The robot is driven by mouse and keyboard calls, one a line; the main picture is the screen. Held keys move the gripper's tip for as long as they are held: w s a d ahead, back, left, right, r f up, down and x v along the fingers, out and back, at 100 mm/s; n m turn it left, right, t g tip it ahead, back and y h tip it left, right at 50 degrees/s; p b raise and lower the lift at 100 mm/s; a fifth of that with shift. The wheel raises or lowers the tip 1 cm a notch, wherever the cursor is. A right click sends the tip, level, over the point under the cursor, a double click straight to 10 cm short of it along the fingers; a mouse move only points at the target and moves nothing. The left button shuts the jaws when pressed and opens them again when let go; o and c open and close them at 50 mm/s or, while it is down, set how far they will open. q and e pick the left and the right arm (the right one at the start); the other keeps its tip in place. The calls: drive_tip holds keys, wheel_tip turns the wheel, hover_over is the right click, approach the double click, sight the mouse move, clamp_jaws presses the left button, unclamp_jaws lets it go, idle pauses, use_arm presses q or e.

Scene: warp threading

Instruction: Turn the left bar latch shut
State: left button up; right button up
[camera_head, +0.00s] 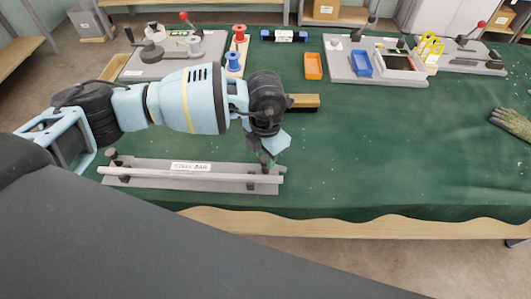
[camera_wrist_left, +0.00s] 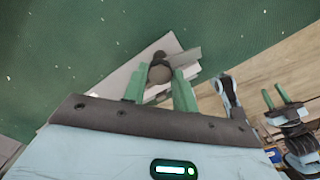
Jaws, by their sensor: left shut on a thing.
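The fixture plate (camera_head: 230,187) lies near the table's front edge, with the steel bar (camera_head: 150,172) lying along it and a "STEEL BAR" label behind. A dark latch post (camera_head: 113,157) stands at the plate's left end. My left gripper (camera_head: 266,158) points down at the latch on the plate's right end, partly hiding it. In the left wrist view, the green fingers of my left gripper (camera_wrist_left: 160,90) are shut on that latch's dark round knob (camera_wrist_left: 160,72). A grey flat piece (camera_wrist_left: 186,58) shows beside the knob. My right gripper (camera_wrist_left: 275,97) appears at the right, its fingers apart and empty.
A wooden-backed brush (camera_head: 303,101) lies behind my left gripper. An orange tray (camera_head: 313,66), a blue tray (camera_head: 361,63), spools (camera_head: 234,61) and other fixtures stand at the back. The green cloth (camera_head: 400,150) to the right is mostly clear; a glove (camera_head: 513,122) lies at its far right.

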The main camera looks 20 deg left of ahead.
use_arm(q)
drive_tip(key=m, duration=0.3)
drive_tip(key=shift+m, duration=0.4)
drive_tip(key=m, duration=0.3)
drive_tip(key=shift+m, duration=0.3)
drive_tip(key=m+b, duration=0.1)
drive_tip(key=m, duration=0.4)
drive_tip(key=shift+m+b, duration=0.4)
drive_tip(key=shift+m, duration=1)
use_arm(e)
drive_tip(key=shift+s+f, duration=0.3)
drive_tip(key=shift+f, duration=0.3)
drive_tip(key=shift+s+f, duration=0.25)
drive_tip(key=shift+f, duration=0.35)
drive_tip(key=shift+a, duration=0.1)
drive_tip(key=shift+s+g, duration=0.15)
drive_tip(key=shift+g, duration=0.15)
use_arm(q)
drive_tip(key=o, duration=1)
drive_tip(key=shift+c, duration=0.2)
use_arm(e)
drive_tip(key=shift+s+f, duration=0.1)
drive_tip(key=shift+s, duration=0.2)
